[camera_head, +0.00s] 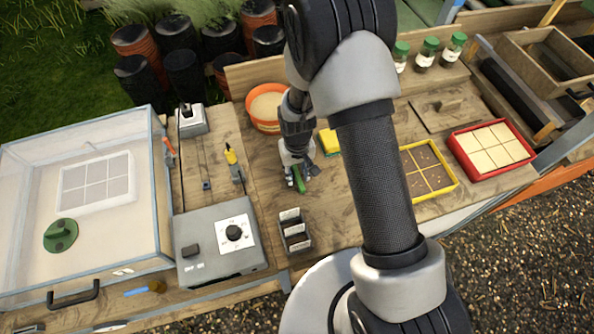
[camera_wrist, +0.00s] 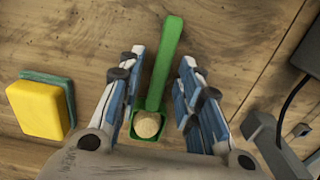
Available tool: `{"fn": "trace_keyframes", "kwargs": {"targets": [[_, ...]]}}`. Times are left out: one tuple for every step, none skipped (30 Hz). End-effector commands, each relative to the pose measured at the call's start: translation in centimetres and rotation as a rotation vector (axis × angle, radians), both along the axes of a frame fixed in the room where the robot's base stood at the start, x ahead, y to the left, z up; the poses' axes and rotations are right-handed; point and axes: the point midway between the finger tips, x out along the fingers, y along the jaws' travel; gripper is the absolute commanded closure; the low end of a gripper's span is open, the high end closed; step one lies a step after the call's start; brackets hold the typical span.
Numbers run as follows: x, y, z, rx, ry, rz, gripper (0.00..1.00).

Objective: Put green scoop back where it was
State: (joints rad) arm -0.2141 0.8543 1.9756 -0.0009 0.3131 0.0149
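The green scoop (camera_wrist: 160,75) lies on the wooden bench top, its handle pointing up in the wrist view. Its cup holds a rounded beige heap. My gripper (camera_wrist: 161,58) is open over it, with one finger on each side and gaps between fingers and scoop. In the head view the scoop (camera_head: 299,180) shows as a small green bit under my gripper (camera_head: 297,172). An orange bowl (camera_head: 252,121) with beige, grainy contents stands just behind the gripper.
A yellow and green sponge (camera_head: 329,142) lies right of my gripper; it also shows in the wrist view (camera_wrist: 38,108). A dark divided holder (camera_head: 293,230) and a grey control box (camera_head: 220,241) stand nearer. Yellow-rimmed (camera_head: 430,196) and red (camera_head: 462,158) trays are at right.

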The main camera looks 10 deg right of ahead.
Motion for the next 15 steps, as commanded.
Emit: {"fn": "trace_keyframes", "kwargs": {"targets": [[0.1, 0.0, 0.8, 0.0, -0.002, 0.0, 0.67], [0.1, 0.0, 1.2, 0.001, -0.003, 0.0, 0.67], [0.1, 0.0, 2.0, 0.001, -0.004, 0.0, 0.67], [0.2, 0.0, 2.5, 0.001, -0.005, 0.0, 0.67], [0.2, 0.0, 3.2, 0.001, -0.005, 0.0, 0.67], [0.1, 0.0, 4.1, 0.001, -0.005, 0.0, 0.67], [0.2, 0.0, 4.8, 0.001, -0.005, 0.0, 0.67], [0.1, 0.0, 5.5, 0.001, -0.005, 0.0, 0.67], [0.1, 0.0, 6.4, 0.001, -0.005, 0.0, 0.67], [0.1, 0.0, 7.1, 0.001, -0.005, 0.0, 0.67], [0.1, 0.0, 7.7, 0.001, -0.004, 0.0, 0.67], [0.2, 0.0, 8.5, 0.001, -0.005, 0.0, 0.67], [0.1, 0.0, 9.0, 0.001, -0.004, 0.0, 0.67], [0.1, 0.0, 9.6, 0.001, -0.004, 0.0, 0.67], [0.1, 0.0, 10.2, 0.001, -0.004, 0.0, 0.67]]}}
